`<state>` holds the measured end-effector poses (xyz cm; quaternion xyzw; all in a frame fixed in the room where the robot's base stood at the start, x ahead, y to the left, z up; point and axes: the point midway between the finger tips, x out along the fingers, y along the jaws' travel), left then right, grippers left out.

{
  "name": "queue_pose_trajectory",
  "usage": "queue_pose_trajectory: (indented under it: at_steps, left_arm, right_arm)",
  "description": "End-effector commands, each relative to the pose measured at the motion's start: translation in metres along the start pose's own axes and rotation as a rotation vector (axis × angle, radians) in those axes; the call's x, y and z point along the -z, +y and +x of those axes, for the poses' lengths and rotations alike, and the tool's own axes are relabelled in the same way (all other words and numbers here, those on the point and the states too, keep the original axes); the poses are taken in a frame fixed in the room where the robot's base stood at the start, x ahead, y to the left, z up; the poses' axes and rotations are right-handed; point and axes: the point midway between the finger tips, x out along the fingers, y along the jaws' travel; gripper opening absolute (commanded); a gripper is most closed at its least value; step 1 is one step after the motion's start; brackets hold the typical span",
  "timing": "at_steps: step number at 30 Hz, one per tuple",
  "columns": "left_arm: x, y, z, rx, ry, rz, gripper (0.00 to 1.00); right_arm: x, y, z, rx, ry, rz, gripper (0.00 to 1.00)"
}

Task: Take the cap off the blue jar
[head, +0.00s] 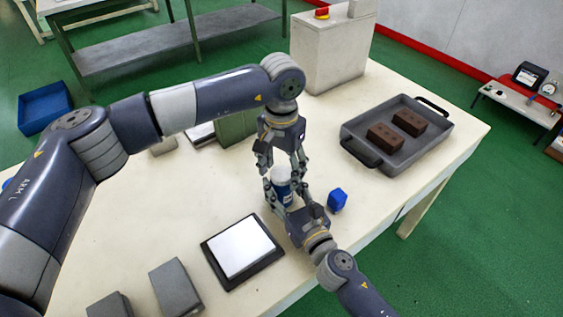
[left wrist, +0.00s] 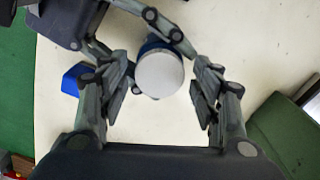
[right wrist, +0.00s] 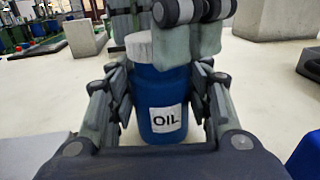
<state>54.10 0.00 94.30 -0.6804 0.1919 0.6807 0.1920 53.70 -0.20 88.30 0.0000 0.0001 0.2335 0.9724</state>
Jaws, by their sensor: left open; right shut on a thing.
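The blue jar (head: 285,196) stands upright on the table with its white cap (head: 281,173) on top. In the right wrist view the jar (right wrist: 160,100) bears a label reading OIL, and the cap (right wrist: 138,46) is partly hidden by my left fingers. My right gripper (right wrist: 160,92) is shut on the jar's body from the near side. My left gripper (left wrist: 166,92) is open above the jar, pointing down. In the left wrist view the round cap (left wrist: 160,74) lies between its fingers, with gaps on both sides.
A small blue object (head: 337,199) stands just right of the jar. A grey tray (head: 420,148) with two brown blocks is at the right. A white plate on a dark base (head: 240,247) lies front left. Grey blocks (head: 174,287) lie at the near edge; a grey cabinet (head: 330,55) stands behind.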

Motion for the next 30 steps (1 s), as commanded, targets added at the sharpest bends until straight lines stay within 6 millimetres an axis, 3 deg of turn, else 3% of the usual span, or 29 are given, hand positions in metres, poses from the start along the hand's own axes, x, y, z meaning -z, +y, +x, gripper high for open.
queue_pose_trajectory:
  at_steps: [4,10,11,20,30]
  left_arm:
    - [0.0001,0.0001,0.0001,0.000,0.000,0.000,0.58]
    - [0.0001,0.0001,-0.0001,0.000,0.000,0.000,0.15]
    - [0.0001,0.0001,-0.0001,0.000,0.000,0.000,0.12]
    - [0.0001,-0.0002,-0.0003,0.001,0.000,-0.078,0.12]
    - [0.0000,-0.0005,-0.0005,0.001,0.001,-0.641,0.12]
  right_arm:
    - [0.0006,-0.0001,-0.0001,0.000,0.001,0.000,0.00]
    - [0.0006,-0.0001,-0.0001,0.000,0.001,0.000,0.00]
    - [0.0006,-0.0001,-0.0001,0.000,0.001,0.000,0.00]
    - [0.0006,-0.0001,-0.0001,0.000,0.001,0.000,0.00]
    - [0.0006,-0.0001,-0.0002,0.000,0.001,0.000,0.00]
